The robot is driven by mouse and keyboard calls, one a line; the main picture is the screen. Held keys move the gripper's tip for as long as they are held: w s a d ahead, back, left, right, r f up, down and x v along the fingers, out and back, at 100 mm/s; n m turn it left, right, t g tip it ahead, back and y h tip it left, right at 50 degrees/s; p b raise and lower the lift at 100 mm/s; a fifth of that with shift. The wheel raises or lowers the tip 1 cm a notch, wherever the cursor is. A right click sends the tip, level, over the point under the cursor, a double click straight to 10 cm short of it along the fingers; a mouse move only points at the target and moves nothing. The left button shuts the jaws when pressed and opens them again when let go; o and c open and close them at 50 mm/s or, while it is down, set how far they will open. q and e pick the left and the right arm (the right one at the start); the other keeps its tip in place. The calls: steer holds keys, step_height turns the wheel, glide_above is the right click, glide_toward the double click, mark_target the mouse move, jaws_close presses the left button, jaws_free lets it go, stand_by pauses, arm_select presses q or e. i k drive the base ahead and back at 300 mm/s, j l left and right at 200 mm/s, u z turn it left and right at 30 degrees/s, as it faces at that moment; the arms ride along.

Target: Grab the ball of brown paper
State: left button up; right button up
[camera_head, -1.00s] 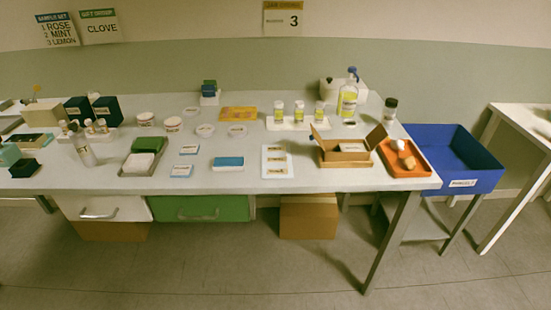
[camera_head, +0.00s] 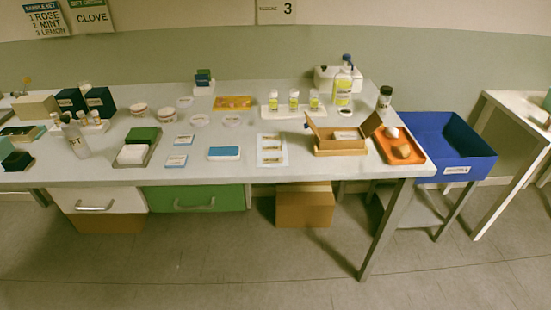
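A tan-brown crumpled ball (camera_head: 402,151), which looks like the ball of brown paper, lies on an orange tray (camera_head: 417,156) at the right end of the long table. A whitish ball (camera_head: 391,132) lies just behind it on the same tray. Neither of my grippers shows in the head view.
An open cardboard box (camera_head: 341,152) stands just left of the tray. A dark-capped bottle (camera_head: 384,99) stands behind it. A blue bin (camera_head: 468,171) sits lower, right of the long table (camera_head: 215,177). Floor in front is clear.

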mark_target(404, 150)
steer(key=l+u, duration=0.1)
steer(key=u, duration=0.35)
steer(key=i+l+u, duration=0.2)
steer(key=l+u, duration=0.2)
steer(key=l, duration=0.7)
steer(key=l+u, duration=0.35)
steer(key=l, duration=0.8)
steer(key=i, duration=0.05)
